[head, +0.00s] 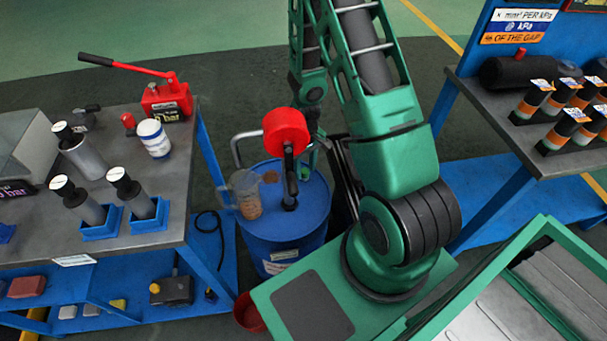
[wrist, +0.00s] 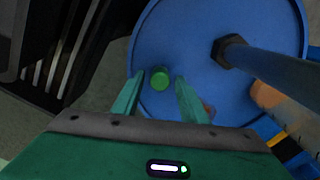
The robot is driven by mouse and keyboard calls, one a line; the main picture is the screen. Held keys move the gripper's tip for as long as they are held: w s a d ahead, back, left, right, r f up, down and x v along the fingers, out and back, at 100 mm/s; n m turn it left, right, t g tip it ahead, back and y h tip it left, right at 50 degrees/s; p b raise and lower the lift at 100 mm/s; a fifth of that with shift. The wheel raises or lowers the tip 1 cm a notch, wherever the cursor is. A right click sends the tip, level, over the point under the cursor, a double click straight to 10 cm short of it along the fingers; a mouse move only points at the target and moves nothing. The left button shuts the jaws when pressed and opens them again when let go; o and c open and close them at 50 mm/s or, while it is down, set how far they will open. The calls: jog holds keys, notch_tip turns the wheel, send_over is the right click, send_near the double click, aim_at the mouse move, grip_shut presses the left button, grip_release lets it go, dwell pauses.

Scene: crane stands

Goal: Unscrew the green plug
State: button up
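The green plug (wrist: 160,79) is a small round cap near the edge of the blue drum's lid (wrist: 200,20). In the wrist view my gripper (wrist: 159,84) is open, with one green finger on each side of the plug. A narrow gap shows between the plug and each finger. How high the fingertips are above the lid is hard to tell. In the head view the blue drum (head: 290,237) stands between the left bench and my arm. My gripper (head: 308,160) is over its far right side there, mostly hidden, and the plug cannot be made out clearly.
A dark pump pipe with a red top (head: 287,131) rises from the lid, close left of my gripper. A clear jug (head: 245,195) stands on the lid's left side. A loaded workbench (head: 110,246) is at left, another table (head: 480,100) at right.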

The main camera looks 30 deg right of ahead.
jog(key=m, duration=0.5)
dwell(0.5)
grip_shut()
dwell(0.4)
jog(key=n, duration=0.4)
jog(key=shift+r+n, duration=0.1)
jog(key=shift+n, duration=0.3)
